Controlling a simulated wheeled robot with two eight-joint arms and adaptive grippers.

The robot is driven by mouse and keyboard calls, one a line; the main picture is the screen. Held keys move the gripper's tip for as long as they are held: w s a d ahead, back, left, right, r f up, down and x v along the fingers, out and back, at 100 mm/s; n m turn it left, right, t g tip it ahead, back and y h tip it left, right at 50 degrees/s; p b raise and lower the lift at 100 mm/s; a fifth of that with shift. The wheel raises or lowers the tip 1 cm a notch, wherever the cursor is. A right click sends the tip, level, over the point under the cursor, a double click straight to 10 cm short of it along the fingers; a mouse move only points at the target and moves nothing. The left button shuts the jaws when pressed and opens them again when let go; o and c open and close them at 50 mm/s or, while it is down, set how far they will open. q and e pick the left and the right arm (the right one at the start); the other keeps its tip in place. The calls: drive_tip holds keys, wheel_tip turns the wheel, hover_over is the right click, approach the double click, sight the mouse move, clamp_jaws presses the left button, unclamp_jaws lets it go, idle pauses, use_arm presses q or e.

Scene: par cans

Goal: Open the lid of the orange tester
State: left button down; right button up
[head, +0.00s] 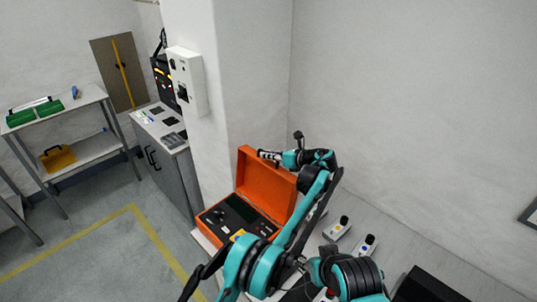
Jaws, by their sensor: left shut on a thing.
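The orange tester (203,217) is an orange case on the table beside the wall pillar. Its lid (262,185) stands up, tilted back, and the dark panel (236,214) inside shows. My left gripper (266,155) is at the upper edge of the lid, shut on it. The exact contact of the fingers is small and hard to make out. My left arm crosses in front of the right side of the case and hides part of it. My right gripper is not in view.
Two small white boxes with knobs, a yellow-marked one (337,229) and a blue-marked one (362,246), stand right of the case. A white wall unit (188,80) hangs on the pillar. A grey cabinet (165,165) and a shelf (95,95) stand at the left.

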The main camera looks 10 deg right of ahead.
use_arm(q)
drive_tip(key=shift+w+d+f, duration=0.15)
drive_tip(key=shift+w+d, duration=0.05)
drive_tip(key=shift+d, duration=0.15)
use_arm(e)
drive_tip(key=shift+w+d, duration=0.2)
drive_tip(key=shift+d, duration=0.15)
use_arm(q)
drive_tip(key=c, duration=1.9)
unclamp_jaws()
drive_tip(key=v, duration=0.7)
drive_tip(key=shift+s+d, duration=0.15)
drive_tip(key=shift+s, duration=0.05)
